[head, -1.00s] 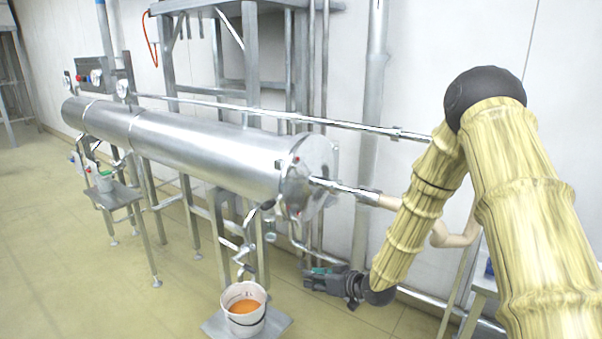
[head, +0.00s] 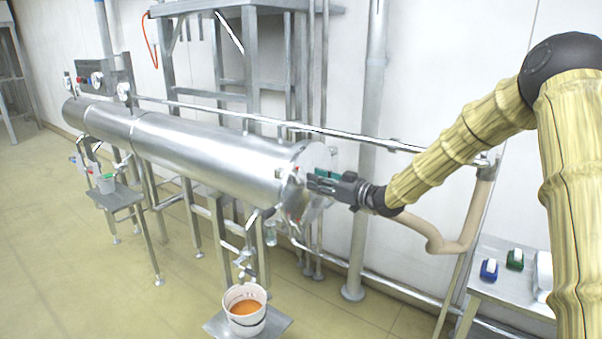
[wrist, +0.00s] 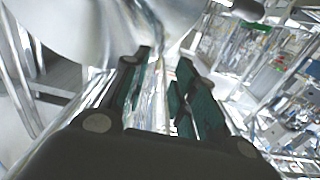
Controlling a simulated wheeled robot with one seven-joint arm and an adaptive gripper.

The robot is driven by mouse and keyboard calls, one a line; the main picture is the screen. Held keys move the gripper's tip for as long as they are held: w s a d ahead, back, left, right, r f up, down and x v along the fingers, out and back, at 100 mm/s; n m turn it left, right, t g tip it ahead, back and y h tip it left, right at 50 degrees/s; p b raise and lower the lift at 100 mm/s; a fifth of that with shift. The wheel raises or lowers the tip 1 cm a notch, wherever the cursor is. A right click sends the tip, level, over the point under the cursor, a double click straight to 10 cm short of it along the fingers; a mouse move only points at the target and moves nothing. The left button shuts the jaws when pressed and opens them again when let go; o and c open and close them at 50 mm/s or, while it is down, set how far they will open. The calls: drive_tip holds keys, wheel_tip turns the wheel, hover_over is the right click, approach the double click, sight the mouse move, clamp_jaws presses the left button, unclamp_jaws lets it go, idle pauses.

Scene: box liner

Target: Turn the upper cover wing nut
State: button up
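The cover (head: 312,156) closes the near end of the long steel cylinder (head: 205,145). My gripper (head: 312,180) is in front of this cover, its fingers pointing left at it. In the wrist view, my gripper (wrist: 165,58) is open, with its dark green pads apart. Blurred shiny metal shows between and beyond the fingers, and nothing is clearly held. The upper wing nut cannot be clearly made out, as the gripper hides part of the cover. Whether the fingertips touch the cover cannot be told.
A white bucket of orange liquid (head: 245,308) stands on a low stand below the cover. A steel pipe (head: 345,139) runs behind the cylinder. A side table (head: 495,290) with small blue and green items is at the right. Open floor lies at the left.

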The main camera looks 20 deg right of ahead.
sight(296, 175)
drive_tip(key=p+x, duration=0.2)
drive_tip(key=x, duration=0.4)
drive_tip(key=shift+w, duration=0.1)
clamp_jaws()
